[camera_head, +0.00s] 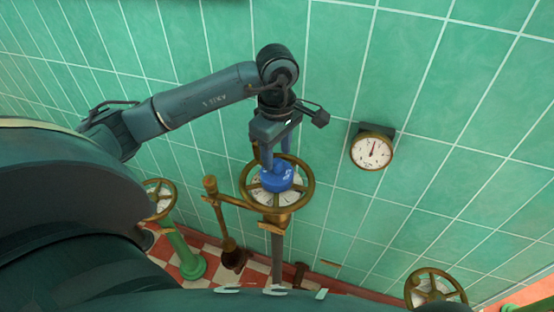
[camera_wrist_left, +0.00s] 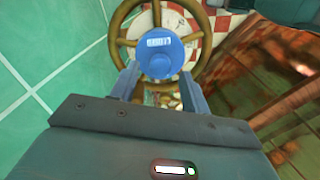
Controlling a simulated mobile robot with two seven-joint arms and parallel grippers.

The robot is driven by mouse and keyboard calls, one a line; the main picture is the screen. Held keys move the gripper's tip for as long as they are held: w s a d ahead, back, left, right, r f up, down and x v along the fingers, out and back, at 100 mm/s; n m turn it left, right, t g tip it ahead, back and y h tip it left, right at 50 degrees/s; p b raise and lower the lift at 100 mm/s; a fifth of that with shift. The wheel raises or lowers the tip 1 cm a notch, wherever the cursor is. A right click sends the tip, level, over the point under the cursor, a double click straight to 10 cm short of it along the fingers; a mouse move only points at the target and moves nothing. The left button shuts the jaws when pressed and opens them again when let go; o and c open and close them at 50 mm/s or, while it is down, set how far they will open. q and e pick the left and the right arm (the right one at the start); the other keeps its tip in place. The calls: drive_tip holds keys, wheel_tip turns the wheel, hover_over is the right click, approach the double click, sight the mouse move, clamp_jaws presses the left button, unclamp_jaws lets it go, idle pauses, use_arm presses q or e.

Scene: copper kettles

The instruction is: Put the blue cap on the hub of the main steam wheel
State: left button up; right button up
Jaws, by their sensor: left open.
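The blue cap (camera_head: 277,180) sits at the centre of a brass handwheel (camera_head: 277,208) with a white dial face behind its spokes. My left gripper (camera_head: 277,162) is above the wheel, pointing down. Its blue fingers are open, one on each side of the cap, with the cap near the fingertips. My right gripper is not in view.
A smaller wheel (camera_head: 160,198) on a green pedestal (camera_head: 188,258) stands to the left, and another brass wheel (camera_head: 435,288) is at lower right. A round gauge (camera_head: 371,151) hangs on the green tiled wall. A brass post (camera_head: 211,187) stands close left of the main wheel.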

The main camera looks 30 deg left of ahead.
sight(277, 162)
use_arm(q)
wheel_tip(277, 162, up, 9)
idle(0.8)
